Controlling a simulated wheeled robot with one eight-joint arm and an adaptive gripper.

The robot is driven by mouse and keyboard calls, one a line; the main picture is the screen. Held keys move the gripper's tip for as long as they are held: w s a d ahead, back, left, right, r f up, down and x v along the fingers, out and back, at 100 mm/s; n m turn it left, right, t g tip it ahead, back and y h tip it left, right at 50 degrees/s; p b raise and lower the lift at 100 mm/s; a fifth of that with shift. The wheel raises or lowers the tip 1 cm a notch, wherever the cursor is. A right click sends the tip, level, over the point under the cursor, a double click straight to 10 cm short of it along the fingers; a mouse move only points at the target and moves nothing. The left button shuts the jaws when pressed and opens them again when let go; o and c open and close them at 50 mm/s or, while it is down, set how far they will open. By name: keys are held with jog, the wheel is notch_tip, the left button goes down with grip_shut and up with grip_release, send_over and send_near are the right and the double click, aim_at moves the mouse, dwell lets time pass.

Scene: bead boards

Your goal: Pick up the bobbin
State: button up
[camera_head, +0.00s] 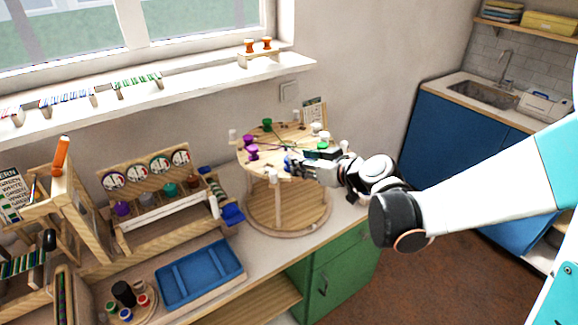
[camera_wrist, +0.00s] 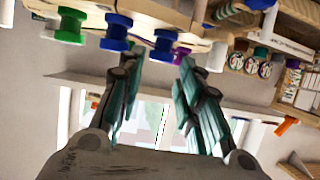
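A round two-tier wooden stand (camera_head: 268,163) carries several bobbins around its top. Purple bobbins (camera_head: 251,152) are at its left, a green bobbin (camera_head: 267,125) at the back, and a white bobbin (camera_head: 273,178) at the front. My gripper (camera_head: 297,166) is at the stand's right front edge. In the wrist view my gripper (camera_wrist: 161,62) has its two fingers apart, with nothing gripped. A blue bobbin (camera_wrist: 163,48) shows between and beyond the fingertips; I cannot tell its distance. Another blue bobbin (camera_wrist: 117,33) and a green bobbin (camera_wrist: 70,25) are to its left. A purple one is partly hidden behind the right fingertip.
A wooden rack with round dials (camera_head: 152,180) stands left of the stand. A blue tray (camera_head: 200,273) lies on the counter in front of the rack, beside small pots (camera_head: 125,294). The window sill (camera_head: 150,88) runs behind. Green cabinets (camera_head: 340,270) are below the counter.

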jog(key=shift+b+x, duration=0.95)
jog(key=shift+x, duration=2.4)
jog(key=shift+s, duration=0.1)
jog(key=c, duration=0.8)
